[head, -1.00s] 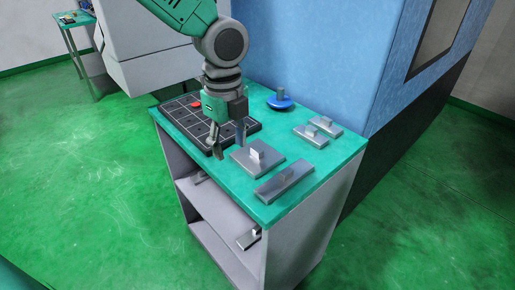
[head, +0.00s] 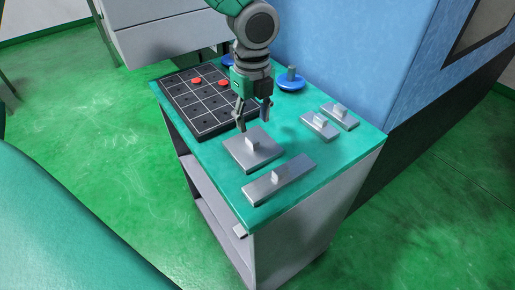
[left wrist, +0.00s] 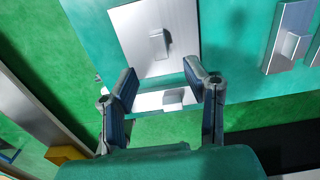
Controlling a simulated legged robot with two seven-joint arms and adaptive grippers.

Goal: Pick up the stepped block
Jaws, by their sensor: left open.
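Several grey metal stepped blocks, each a flat plate with a small raised block on top, lie on the green bench top; I cannot tell which one the task means. The square one (head: 240,153) is nearest my left gripper, and a long one (head: 265,187) lies in front of it. Two narrow ones (head: 315,129) (head: 347,121) lie to the right. My left gripper (head: 254,121) is open and empty, pointing down just behind the square block. In the left wrist view, its open fingers (left wrist: 160,68) show with the square block (left wrist: 135,30) and the long block (left wrist: 145,100) beyond.
A black gridded tray (head: 205,122) with red discs (head: 196,80) lies at the back left of the bench top (head: 222,180). A blue round piece with an upright peg (head: 291,82) stands behind the gripper. A large blue machine (head: 340,50) rises behind the bench.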

